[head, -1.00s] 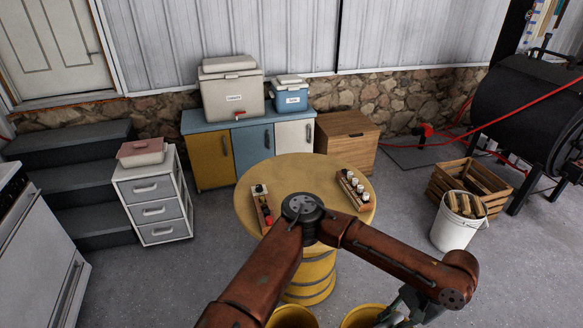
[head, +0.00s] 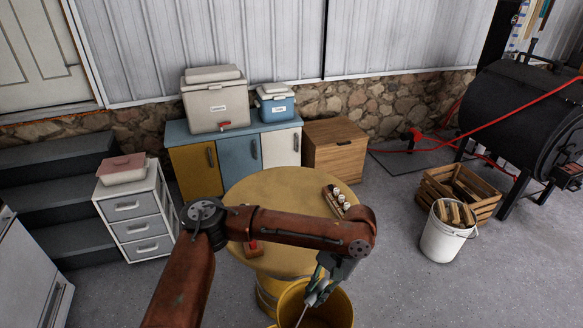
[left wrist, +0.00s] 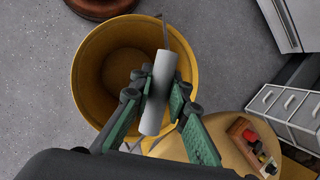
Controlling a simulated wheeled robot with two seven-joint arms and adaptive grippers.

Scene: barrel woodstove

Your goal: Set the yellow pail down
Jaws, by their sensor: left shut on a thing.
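The yellow pail (head: 341,302) is at the bottom of the head view, in front of the round table and cut off by the picture edge. In the left wrist view the open, empty-looking pail (left wrist: 84,75) shows from above, with a pale handle grip (left wrist: 160,85) across it. My left gripper (head: 313,297) is shut on this grip; its green-padded fingers also show in the left wrist view (left wrist: 152,98). The pail's underside is hidden, so I cannot tell whether it hangs or rests. My right gripper is not in view.
The round yellow table (head: 275,187) on a barrel base holds a bottle rack (head: 338,200) and a partly hidden tray with red items (head: 253,248). A white bucket of wood (head: 441,240) and a wooden crate (head: 478,205) stand right. Floor between them and the table is clear.

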